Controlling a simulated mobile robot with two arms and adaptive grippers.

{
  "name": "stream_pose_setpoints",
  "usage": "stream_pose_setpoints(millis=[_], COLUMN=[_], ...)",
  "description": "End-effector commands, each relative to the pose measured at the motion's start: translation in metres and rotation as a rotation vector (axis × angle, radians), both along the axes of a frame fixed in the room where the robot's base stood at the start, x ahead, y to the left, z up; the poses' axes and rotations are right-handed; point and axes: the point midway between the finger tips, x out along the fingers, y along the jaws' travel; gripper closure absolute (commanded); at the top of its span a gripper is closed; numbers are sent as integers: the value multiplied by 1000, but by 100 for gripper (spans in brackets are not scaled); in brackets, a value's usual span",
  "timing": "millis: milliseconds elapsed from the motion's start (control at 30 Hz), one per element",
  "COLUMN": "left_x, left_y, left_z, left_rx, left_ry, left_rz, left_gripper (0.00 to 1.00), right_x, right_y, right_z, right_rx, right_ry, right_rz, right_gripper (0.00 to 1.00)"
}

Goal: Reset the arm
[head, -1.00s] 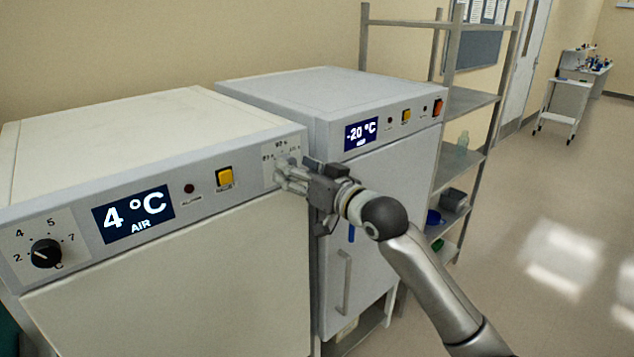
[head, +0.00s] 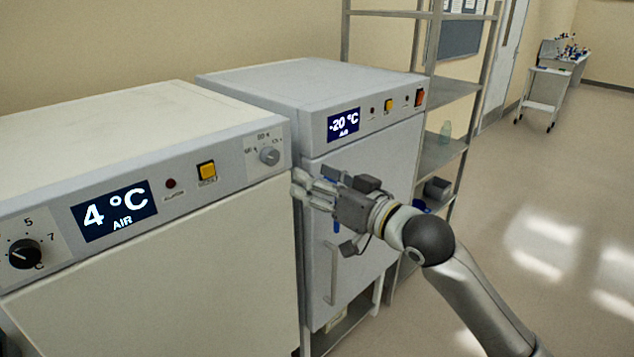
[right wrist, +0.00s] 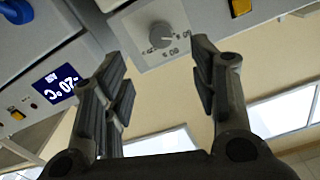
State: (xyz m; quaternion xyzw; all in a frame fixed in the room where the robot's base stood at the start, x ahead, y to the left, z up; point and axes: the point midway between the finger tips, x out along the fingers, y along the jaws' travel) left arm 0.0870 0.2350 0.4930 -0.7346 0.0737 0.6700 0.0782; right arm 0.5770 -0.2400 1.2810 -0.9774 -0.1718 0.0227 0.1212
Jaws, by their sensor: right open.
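My right arm comes in from the lower right of the head view. Its gripper (head: 312,188) is in front of the gap between the two cabinets, just below and right of the small grey knob (head: 269,155). In the right wrist view the two fingers (right wrist: 160,85) stand apart with nothing between them. The knob (right wrist: 161,34) shows beyond the fingertips, apart from them. My left gripper does not show.
The near cabinet (head: 160,270) reads 4 °C, with a black dial (head: 25,254) and yellow switch (head: 207,171). The cabinet behind it (head: 375,150) reads -20 °C. A metal shelf rack (head: 445,90) stands beyond. The floor at right is open.

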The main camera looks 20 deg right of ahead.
Motion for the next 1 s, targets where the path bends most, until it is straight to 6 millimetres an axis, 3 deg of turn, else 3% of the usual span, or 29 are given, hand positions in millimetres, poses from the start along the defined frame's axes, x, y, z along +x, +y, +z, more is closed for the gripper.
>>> stream_pose_setpoints(millis=[500,633,767,900,1000], left_x=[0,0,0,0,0], left_y=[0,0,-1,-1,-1], left_z=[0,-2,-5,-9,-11], left_rx=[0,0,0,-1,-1], left_ry=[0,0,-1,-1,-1], left_rz=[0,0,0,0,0], left_gripper=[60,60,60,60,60], right_x=[1,11,34,50,49], right_y=[0,-9,-32,-60,-74], right_z=[-1,-22,-87,-190,-265], right_rx=[0,3,0,-26,-59], right_ry=[0,33,119,252,348], right_rz=[-1,-25,-93,-178,-225], right_gripper=[46,46,46,46,46])
